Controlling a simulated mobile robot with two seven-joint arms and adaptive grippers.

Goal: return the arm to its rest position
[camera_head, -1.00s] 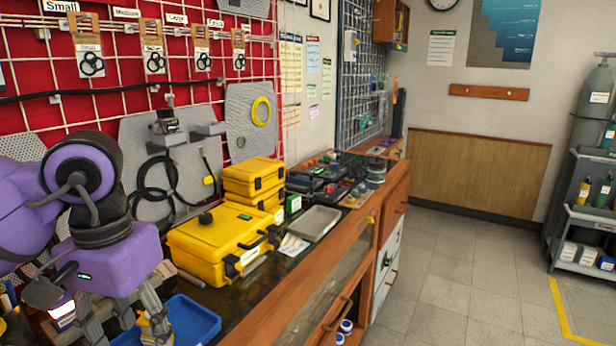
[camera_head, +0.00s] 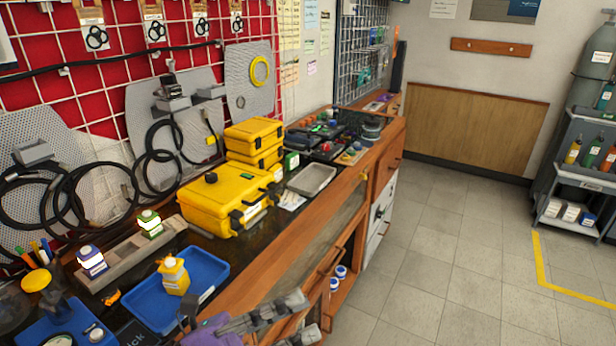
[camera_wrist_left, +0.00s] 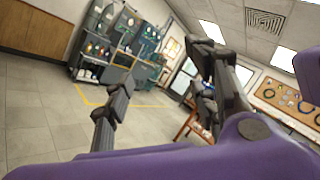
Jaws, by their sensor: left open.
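My left gripper (camera_head: 307,318) shows at the bottom edge of the head view, in front of the bench's front edge. Its fingers are spread and point right, with nothing between them. Most of the purple left arm is below the head view. A yellow bottle (camera_head: 174,277) stands upright in the blue tray (camera_head: 213,265) on the bench, apart from the gripper. My right gripper is not in view.
A rack holds a blue-and-white bottle (camera_head: 92,262) and a green-and-white bottle (camera_head: 150,224). Yellow cases (camera_head: 215,205) and a grey tray (camera_head: 312,180) stand farther along the bench (camera_head: 300,235). The tiled floor (camera_head: 430,270) to the right is clear.

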